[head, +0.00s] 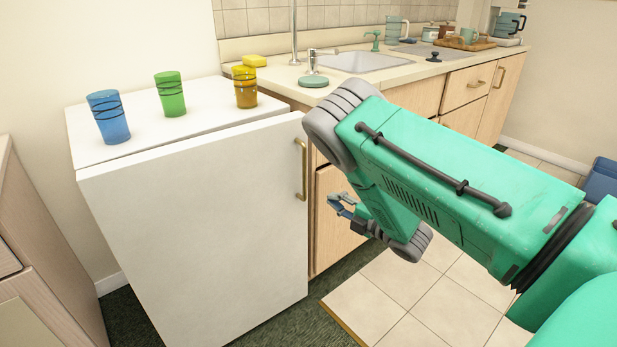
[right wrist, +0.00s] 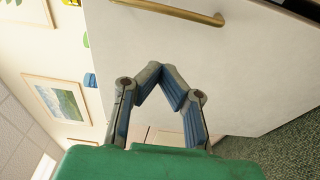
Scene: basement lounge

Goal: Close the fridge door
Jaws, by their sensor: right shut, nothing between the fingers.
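The white fridge (head: 135,148) stands at the left, low beside the counter. Its door (head: 200,225) faces me, with a vertical brass handle (head: 301,168) near its right edge. A thin dark seam shows between the door top and the fridge body, clearer toward the handle side; the door looks slightly ajar. My right gripper (head: 341,204) is right of the handle and lower, apart from it, shut and empty. The right wrist view shows its fingertips (right wrist: 168,78) together in front of the white door (right wrist: 215,75), with the handle (right wrist: 170,12) beyond. My left gripper is out of view.
Blue (head: 108,116), green (head: 170,94) and amber (head: 244,88) cups stand on the fridge top. The counter (head: 420,68) with sink and wooden cabinets runs right of the fridge. A wooden cabinet (head: 45,260) stands at the left. Tiled floor (head: 400,300) is clear.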

